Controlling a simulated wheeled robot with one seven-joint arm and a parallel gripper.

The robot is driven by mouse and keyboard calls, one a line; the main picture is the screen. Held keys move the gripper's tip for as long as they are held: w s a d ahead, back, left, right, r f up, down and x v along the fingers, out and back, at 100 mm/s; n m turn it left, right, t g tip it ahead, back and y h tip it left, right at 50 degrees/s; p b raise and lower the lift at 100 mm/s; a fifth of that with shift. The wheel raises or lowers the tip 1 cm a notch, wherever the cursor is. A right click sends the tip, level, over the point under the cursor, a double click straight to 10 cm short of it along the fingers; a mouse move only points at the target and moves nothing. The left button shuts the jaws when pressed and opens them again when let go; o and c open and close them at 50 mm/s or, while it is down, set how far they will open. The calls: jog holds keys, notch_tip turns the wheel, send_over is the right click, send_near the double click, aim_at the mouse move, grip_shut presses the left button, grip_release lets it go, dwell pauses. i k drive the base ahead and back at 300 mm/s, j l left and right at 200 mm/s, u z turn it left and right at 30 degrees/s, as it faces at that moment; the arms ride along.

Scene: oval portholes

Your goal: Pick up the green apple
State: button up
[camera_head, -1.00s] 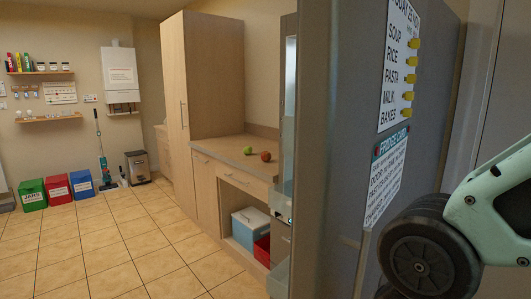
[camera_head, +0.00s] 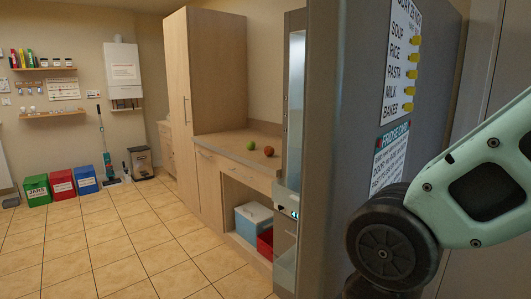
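The green apple (camera_head: 251,146) is small in the head view. It lies on the wooden counter (camera_head: 222,148) beside the tall cabinet. A reddish-brown round thing (camera_head: 268,151) lies just right of it, with a small gap between them. A pale green link and a dark round joint of my arm fill the right side of the view. My gripper is out of view.
A grey fridge-like block (camera_head: 345,130) with signs stands close on the right, near my arm. A blue-and-white box (camera_head: 252,219) and a red box (camera_head: 265,243) sit under the counter. Green (camera_head: 37,190), red and blue bins stand far left. The tiled floor (camera_head: 110,240) is clear.

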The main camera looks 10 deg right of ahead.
aim_at(251, 145)
jog(key=i+j, duration=0.1)
jog(key=j, duration=0.15)
jog(key=j+u, duration=0.15)
jog(key=j, duration=0.15)
jog(key=i+j+u, duration=0.25)
jog(key=i+j, duration=0.25)
jog(key=i+j+u, duration=0.25)
jog(key=i+j, duration=0.2)
jog(key=i+j+u, duration=0.25)
jog(key=i, duration=0.4)
jog(key=i+z, duration=0.25)
jog(key=i, duration=0.35)
jog(key=i+z, duration=0.3)
jog(key=i, duration=0.3)
jog(key=i+j+z, duration=0.25)
jog(key=i, duration=0.3)
jog(key=i+z, duration=0.25)
jog(key=i, duration=0.2)
jog(key=i+j+z, duration=0.25)
jog(key=i, duration=0.2)
jog(key=i+j+z, duration=0.1)
jog(key=i+z, duration=0.15)
jog(key=i, duration=0.15)
jog(key=i+j+z, duration=0.25)
jog(key=i, duration=0.2)
